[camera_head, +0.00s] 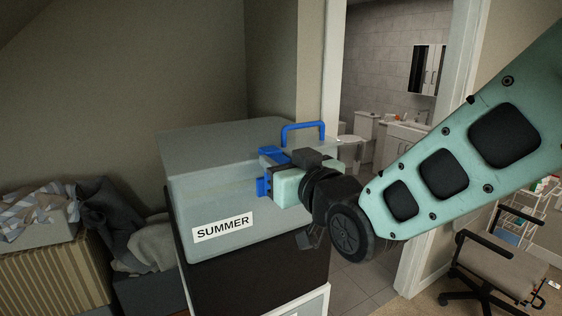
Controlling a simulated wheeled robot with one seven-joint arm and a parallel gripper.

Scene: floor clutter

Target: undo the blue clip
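A grey box (215,190) with a "SUMMER" label on its front stands in the middle of the camera_head view. The blue clip shows in part on the box's right side, with a blue piece at the lid edge (270,153) and another lower down (262,187). My gripper (268,174) reaches in from the right and is right at the clip. The gripper body hides much of the clip, and I cannot tell whether the fingers touch it. The finger gap is not clear. A blue loop (303,126) stands upright on the box's right side, behind the gripper.
The box sits on a dark box (265,278). Folded cloths (105,220) and a striped box (55,272) lie to the left. A doorway to a bathroom (375,110) is behind. A chair (500,265) stands at the lower right, beside a rack (520,215).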

